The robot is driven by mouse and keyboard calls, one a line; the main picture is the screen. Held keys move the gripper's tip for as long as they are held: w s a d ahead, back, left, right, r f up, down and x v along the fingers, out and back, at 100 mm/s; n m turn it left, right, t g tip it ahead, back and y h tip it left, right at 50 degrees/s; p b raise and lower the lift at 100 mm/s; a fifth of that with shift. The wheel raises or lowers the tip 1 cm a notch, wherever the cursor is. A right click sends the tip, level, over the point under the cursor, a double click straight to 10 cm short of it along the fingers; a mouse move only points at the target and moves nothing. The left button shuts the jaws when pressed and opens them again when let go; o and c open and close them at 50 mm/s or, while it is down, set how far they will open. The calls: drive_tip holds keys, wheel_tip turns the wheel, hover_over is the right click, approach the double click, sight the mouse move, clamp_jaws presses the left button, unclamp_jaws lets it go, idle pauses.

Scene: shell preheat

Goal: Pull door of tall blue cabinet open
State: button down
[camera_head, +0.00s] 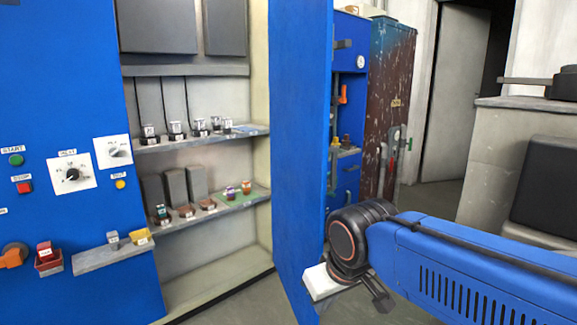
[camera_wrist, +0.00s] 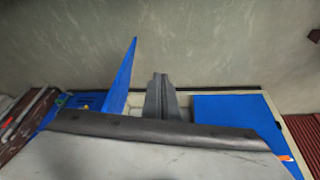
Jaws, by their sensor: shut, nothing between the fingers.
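The tall blue cabinet (camera_head: 60,100) stands at the left in the head view. Its blue door (camera_head: 298,140) stands swung wide out towards me, and the grey inside with its shelves is in plain view. My arm comes from the right, and its wrist is beside the free edge of the door, low down. In the wrist view my gripper (camera_wrist: 160,82) shows as grey fingers, shut and empty. An upright blue panel (camera_wrist: 122,80) is to their left, with a visible gap. Whether my gripper touches the door cannot be told.
An upper shelf (camera_head: 200,137) and a lower shelf (camera_head: 235,202) hold several small labelled items. A small grey ledge (camera_head: 100,258) juts from the cabinet front. A rusty dark cabinet (camera_head: 390,110) stands behind the door, and a grey counter (camera_head: 490,150) is at the right.

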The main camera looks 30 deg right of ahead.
drive_tip(key=w+d+r+m+g+h, duration=0.1)
drive_tip(key=w+d+r+m+h, duration=0.15)
drive_tip(key=w+r, duration=1.2)
drive_tip(key=w+d+r+m+h, duration=0.1)
drive_tip(key=w+d+r+h, duration=0.3)
drive_tip(key=w+r, duration=1.1)
approach(312, 173)
wheel_tip(312, 173, down, 3)
drive_tip(key=w+a, duration=0.1)
drive_tip(key=w, duration=0.1)
drive_tip(key=shift+s+d+f+y, duration=0.1)
drive_tip(key=shift+d+y, duration=0.05)
drive_tip(key=shift+d, duration=0.75)
drive_tip(key=shift+s+d+f+y, duration=0.1)
drive_tip(key=shift+d, duration=0.8)
